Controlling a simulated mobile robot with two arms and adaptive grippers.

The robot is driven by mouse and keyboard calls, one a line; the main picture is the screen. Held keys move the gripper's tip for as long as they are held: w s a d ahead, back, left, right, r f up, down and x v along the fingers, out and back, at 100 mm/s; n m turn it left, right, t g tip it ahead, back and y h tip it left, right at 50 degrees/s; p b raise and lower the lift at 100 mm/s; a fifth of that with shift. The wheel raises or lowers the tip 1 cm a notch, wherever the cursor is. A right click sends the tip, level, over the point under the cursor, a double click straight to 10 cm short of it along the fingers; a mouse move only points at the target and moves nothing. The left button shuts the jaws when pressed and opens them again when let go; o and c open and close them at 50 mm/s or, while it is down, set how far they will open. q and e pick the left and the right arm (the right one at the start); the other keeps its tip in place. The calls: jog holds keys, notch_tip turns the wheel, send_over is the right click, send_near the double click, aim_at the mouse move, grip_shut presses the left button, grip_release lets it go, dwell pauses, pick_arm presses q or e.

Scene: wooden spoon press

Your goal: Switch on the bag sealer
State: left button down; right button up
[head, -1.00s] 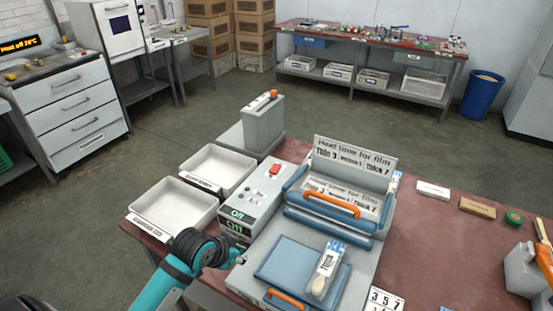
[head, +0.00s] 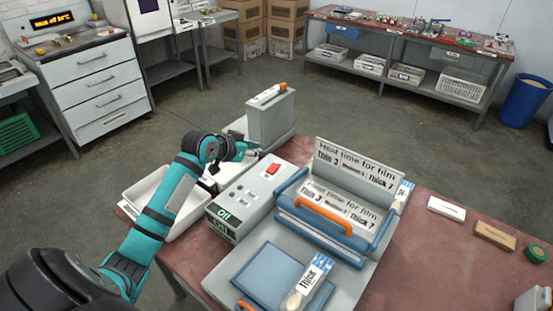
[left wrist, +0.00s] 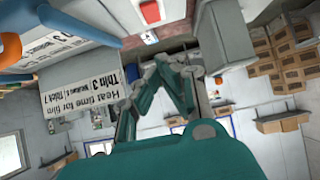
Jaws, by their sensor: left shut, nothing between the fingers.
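The bag sealer (head: 325,215) stands on the red-brown table, with a blue-edged upper part, an orange handle and a heat-time sign. Its grey control box (head: 235,200) carries a red switch (head: 273,169) on top and a small green display that seems to read "Off". The red switch also shows at the top of the left wrist view (left wrist: 150,12). My left gripper (head: 252,147) is shut and empty, above and behind the control box, apart from the switch. A bagged wooden spoon (head: 308,284) lies on the sealer's blue plate. My right gripper is out of view.
A tall grey box (head: 271,118) with an orange top stands close behind my left gripper. A white tray (head: 150,190) lies left of the sealer, partly hidden by my left arm. Small blocks (head: 495,235) and green tape (head: 536,253) lie at right on the table.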

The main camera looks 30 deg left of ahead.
pick_arm(q)
jog(key=p, duration=0.2)
send_over(275, 168)
jog(key=f, duration=0.6)
jog(key=shift+s+f, duration=0.2)
jog(key=shift+s, duration=0.05)
notch_tip(275, 168, down, 2)
jog(key=shift+w+f+p, duration=0.1)
jog(key=shift+f+p, duration=0.15)
jog(key=shift+p, duration=0.05)
jog(key=shift+a+f, duration=0.1)
jog(key=shift+f, duration=0.5)
jog(key=shift+w+f+b, duration=0.3)
jog(key=shift+f+b, duration=0.35)
jog(key=shift+b, duration=0.5)
jog(key=shift+r+p, duration=0.25)
jog(key=shift+p, duration=0.2)
jog(key=shift+s, duration=0.15)
